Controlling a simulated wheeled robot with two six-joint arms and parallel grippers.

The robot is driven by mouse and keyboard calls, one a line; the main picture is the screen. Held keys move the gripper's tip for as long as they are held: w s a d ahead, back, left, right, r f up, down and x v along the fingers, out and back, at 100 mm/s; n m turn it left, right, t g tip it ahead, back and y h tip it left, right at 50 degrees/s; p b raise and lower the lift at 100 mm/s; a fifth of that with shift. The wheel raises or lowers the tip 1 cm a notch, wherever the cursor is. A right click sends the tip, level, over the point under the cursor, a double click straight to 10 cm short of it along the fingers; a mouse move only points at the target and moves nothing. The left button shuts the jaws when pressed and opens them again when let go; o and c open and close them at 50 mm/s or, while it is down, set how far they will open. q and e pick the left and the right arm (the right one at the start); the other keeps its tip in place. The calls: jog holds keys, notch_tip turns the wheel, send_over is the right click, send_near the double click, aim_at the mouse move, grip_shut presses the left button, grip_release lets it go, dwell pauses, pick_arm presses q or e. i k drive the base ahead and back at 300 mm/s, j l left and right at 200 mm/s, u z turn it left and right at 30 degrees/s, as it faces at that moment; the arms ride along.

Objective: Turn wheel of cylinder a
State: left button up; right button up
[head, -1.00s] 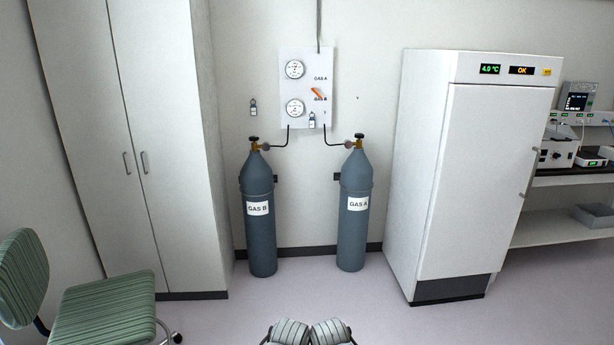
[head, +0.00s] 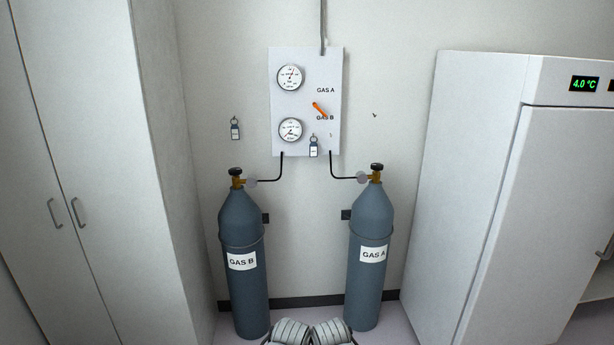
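The cylinder labelled GAS A (head: 368,268) is a grey-blue gas bottle standing upright at the right, against the back wall. Its black wheel (head: 377,167) sits on top of a brass valve (head: 375,177). The cylinder labelled GAS B (head: 241,285) stands to the left with a similar black wheel (head: 235,171). Two grey ribbed parts at the bottom centre look like my own body. Nothing touches either wheel.
A wall panel (head: 334,65) carries two round gauges, an orange lever (head: 319,109) and a hanging tag (head: 313,147). Black pipes link it to both cylinders. A tall cabinet (head: 100,120) stands left, a white fridge (head: 480,130) right.

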aim_at(377, 167)
jog(key=i+u, duration=0.1)
jog(key=i, duration=0.65)
jog(key=i+l+u, duration=0.1)
jog(key=i, duration=0.7)
jog(key=l, duration=0.1)
